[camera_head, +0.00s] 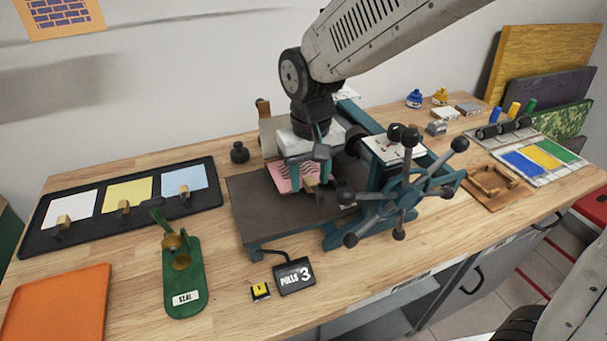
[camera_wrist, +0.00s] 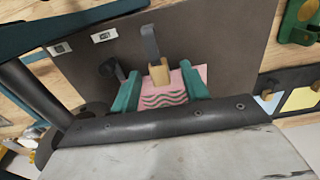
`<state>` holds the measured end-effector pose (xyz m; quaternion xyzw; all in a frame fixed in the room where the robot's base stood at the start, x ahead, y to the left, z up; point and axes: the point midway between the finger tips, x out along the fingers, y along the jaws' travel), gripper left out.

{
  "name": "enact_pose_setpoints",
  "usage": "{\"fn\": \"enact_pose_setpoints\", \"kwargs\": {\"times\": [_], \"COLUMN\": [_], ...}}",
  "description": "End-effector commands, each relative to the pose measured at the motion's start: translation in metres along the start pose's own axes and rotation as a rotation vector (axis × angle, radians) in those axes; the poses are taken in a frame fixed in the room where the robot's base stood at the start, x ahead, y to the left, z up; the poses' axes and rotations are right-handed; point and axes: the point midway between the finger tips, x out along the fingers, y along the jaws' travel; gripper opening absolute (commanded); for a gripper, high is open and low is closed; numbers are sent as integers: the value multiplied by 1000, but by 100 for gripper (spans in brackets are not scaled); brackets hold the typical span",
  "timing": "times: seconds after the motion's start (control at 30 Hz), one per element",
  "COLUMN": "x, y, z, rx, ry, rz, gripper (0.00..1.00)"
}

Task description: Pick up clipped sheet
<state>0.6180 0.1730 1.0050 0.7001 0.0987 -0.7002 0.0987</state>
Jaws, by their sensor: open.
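A pink sheet with dark wavy stripes (camera_head: 283,184) lies on the dark flat bed (camera_head: 258,213) of a teal press. A small wooden clip (camera_wrist: 159,75) sits at its edge; the sheet also shows in the wrist view (camera_wrist: 163,97). My gripper (camera_head: 305,177) is low over the sheet, its teal fingers apart. In the wrist view, the fingers (camera_wrist: 160,87) stand on either side of the clip, with a visible gap on each side. The gripper hides part of the sheet in the head view.
The press's spoked handwheel (camera_head: 405,195) stands close at the right. A dark rack (camera_head: 98,228) with white, yellow and blue clipped sheets is at the left.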

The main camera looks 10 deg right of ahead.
Motion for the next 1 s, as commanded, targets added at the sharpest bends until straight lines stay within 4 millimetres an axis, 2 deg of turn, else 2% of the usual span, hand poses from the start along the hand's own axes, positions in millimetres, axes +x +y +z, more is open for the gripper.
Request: {"fn": "enact_pose_setpoints", "kwargs": {"times": [0.17,0.2,0.3,0.37,0.63,0.73,0.87,1.0], "x": [0,0,0,0,0,-6,-27,-57], "y": [0,0,0,0,0,0,0,0], "z": [0,0,0,0,0,0,0,-1], "rx": [0,0,0,0,0,0,0,0], "ry": [0,0,0,0,0,2,5,5], "rz": [0,0,0,0,0,-1,-1,-1], "gripper": [45,43,15,0,0,0,0,0]}}
